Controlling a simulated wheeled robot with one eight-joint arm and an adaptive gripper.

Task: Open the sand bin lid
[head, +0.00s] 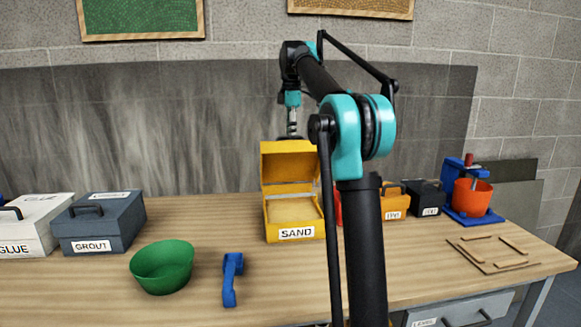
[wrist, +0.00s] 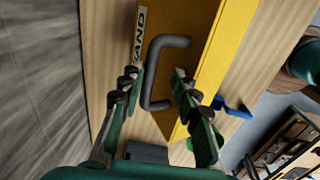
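The yellow sand bin (head: 272,232) stands on the table with its "SAND" label facing forward. Its lid (head: 290,165) is raised upright at the back, and pale sand (head: 293,210) shows inside. In the wrist view the lid's yellow outer face (wrist: 202,22) carries a dark grey handle (wrist: 167,41) and a "SAND" label. My gripper (wrist: 158,82) is open, its two green fingers apart with part of the handle in the gap between them; I cannot tell if either touches it. In the head view my gripper (head: 291,135) is above and behind the lid's top edge, its fingertips hidden.
A grout box (head: 105,222), a glue box (head: 35,232), a green bowl (head: 162,268) and a blue tool (head: 230,280) are left of the bin. Orange (head: 394,203) and black boxes (head: 428,198) and a blue stand with a red pot (head: 472,198) are right. A wall stands behind.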

